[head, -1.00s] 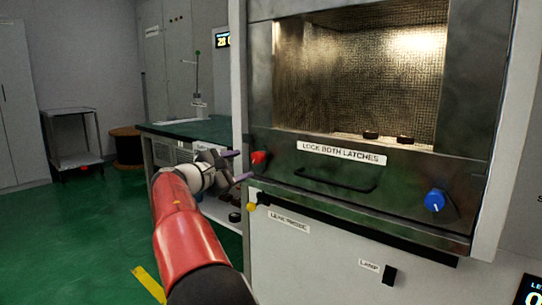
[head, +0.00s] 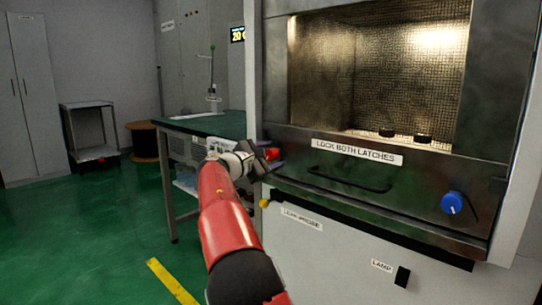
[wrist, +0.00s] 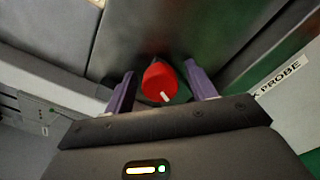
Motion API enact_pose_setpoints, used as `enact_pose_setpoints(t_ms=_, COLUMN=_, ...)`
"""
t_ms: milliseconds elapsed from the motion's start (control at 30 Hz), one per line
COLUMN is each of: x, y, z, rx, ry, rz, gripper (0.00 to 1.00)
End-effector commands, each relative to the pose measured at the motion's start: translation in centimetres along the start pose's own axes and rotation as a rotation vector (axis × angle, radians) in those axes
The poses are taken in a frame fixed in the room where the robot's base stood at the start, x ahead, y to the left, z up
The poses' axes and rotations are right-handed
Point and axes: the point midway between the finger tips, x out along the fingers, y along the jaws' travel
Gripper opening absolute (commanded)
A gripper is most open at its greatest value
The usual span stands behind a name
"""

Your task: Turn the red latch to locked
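My gripper (wrist: 161,84) is open, with one purple finger on each side of the latch. A gap shows between the latch and each finger, wider on the right. In the head view my gripper (head: 274,157) covers the left part of the panel.
A blue latch (head: 452,203) sits at the panel's right end. A dark handle (head: 348,181) runs under the sign "LOCK BOTH LATCHES" (head: 356,152). A small yellow knob (head: 264,203) is below my gripper. A green-topped bench (head: 205,124) stands to the left.

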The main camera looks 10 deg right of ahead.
Motion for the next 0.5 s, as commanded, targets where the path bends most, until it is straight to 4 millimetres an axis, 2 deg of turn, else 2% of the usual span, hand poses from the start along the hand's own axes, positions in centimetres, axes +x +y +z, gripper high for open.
enact_pose_setpoints(t_ms=67, x=-0.01, y=-0.01, z=0.01, rx=0.000, ry=0.000, rz=0.000, gripper=0.47)
enact_pose_setpoints(t_ms=300, x=-0.02, y=0.02, z=0.04, rx=0.001, ry=0.000, rz=0.001, gripper=0.15)
enact_pose_setpoints(t_ms=500, x=-0.03, y=0.04, z=0.04, rx=0.001, ry=0.000, rz=0.001, gripper=0.13)
